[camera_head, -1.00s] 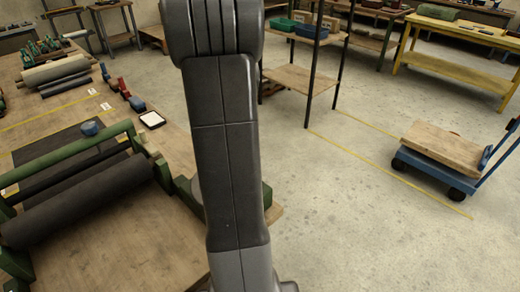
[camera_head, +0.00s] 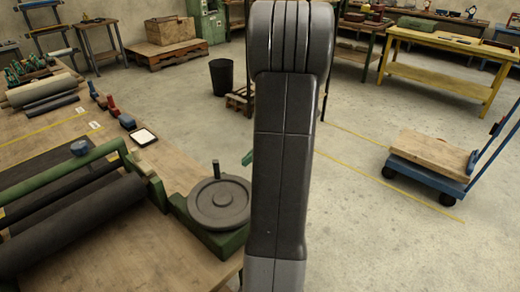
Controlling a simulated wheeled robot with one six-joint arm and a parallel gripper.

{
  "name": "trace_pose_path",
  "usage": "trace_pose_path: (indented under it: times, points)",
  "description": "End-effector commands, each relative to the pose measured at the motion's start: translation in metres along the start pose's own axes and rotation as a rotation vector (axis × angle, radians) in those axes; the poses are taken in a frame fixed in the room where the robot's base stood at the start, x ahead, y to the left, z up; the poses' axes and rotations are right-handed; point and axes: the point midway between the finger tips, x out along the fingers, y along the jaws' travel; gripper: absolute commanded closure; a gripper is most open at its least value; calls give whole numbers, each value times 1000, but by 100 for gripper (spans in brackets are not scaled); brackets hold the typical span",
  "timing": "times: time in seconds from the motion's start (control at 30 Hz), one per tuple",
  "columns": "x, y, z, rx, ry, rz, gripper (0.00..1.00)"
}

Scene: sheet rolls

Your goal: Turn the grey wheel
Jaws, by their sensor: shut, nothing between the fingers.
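The grey wheel (camera_head: 219,203) is a flat round disc lying on a green base (camera_head: 220,240) at the right edge of the workbench. A short upright handle (camera_head: 216,169) stands near its far rim. My gripper is outside the view.
A green roller frame (camera_head: 70,168) with a dark roll (camera_head: 70,225) fills the bench (camera_head: 130,260) left of the wheel. A blue trolley (camera_head: 430,172) carrying a board stands at right. A black bin (camera_head: 221,77) and a pallet (camera_head: 167,55) stand behind. Open floor lies at right.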

Motion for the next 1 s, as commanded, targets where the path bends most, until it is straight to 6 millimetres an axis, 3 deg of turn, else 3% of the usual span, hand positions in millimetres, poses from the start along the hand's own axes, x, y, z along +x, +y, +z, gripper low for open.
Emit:
trace_pose_path:
  times: [0.13, 0.3, 1.0]
  points:
    - [32, 1, 0, 0, 0, 4, 100]
    - [48, 1, 20, -2, 0, 2, 100]
    - [62, 0, 36, -24, 1, 28, 100]
